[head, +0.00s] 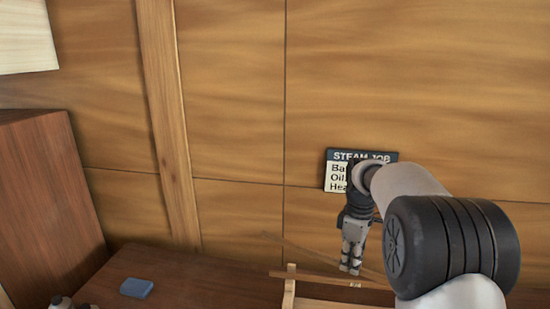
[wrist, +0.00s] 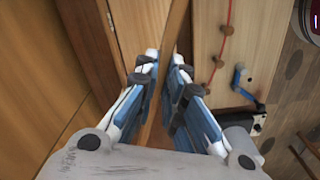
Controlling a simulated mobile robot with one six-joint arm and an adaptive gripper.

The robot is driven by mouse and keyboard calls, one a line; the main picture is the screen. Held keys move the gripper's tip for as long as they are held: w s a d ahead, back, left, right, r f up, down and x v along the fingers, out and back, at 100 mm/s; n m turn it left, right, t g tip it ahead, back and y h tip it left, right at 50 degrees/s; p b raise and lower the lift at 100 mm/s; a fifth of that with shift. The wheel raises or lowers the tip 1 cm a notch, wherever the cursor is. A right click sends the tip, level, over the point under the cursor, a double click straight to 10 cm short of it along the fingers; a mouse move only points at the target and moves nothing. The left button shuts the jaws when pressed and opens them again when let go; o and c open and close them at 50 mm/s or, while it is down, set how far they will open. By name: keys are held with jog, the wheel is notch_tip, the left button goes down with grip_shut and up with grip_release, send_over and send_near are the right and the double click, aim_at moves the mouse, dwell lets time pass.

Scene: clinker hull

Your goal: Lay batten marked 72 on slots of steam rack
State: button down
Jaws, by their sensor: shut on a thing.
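My gripper (head: 350,269) points down at the lower right of the head view, low over the dark bench. In the wrist view its fingers (wrist: 165,65) are closed on a thin wooden batten (wrist: 174,30) that runs lengthwise between them. In the head view a thin batten (head: 300,275) passes by the fingertips, and another thin strip (head: 295,247) slants behind. I cannot tell which one is held, and no number 72 is readable. A pale wooden upright with a rail (head: 289,290), perhaps the steam rack, stands below the batten's left part. Its slots are not clear.
A sign headed STEAM JOB (head: 362,156) hangs on the planked wall behind my arm, partly covered. A blue block (head: 136,288) lies on the bench (head: 205,285). A brown cabinet (head: 45,200) stands at left. The bench between block and upright looks clear.

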jog(key=s+a+f+m+b, duration=0.3)
jog(key=s+a+m, duration=0.4)
jog(key=m, duration=0.7)
jog(key=shift+s+f+m, duration=0.2)
jog(key=shift+s+m, duration=0.2)
jog(key=shift+s, duration=0.15)
jog(key=shift+d, duration=0.1)
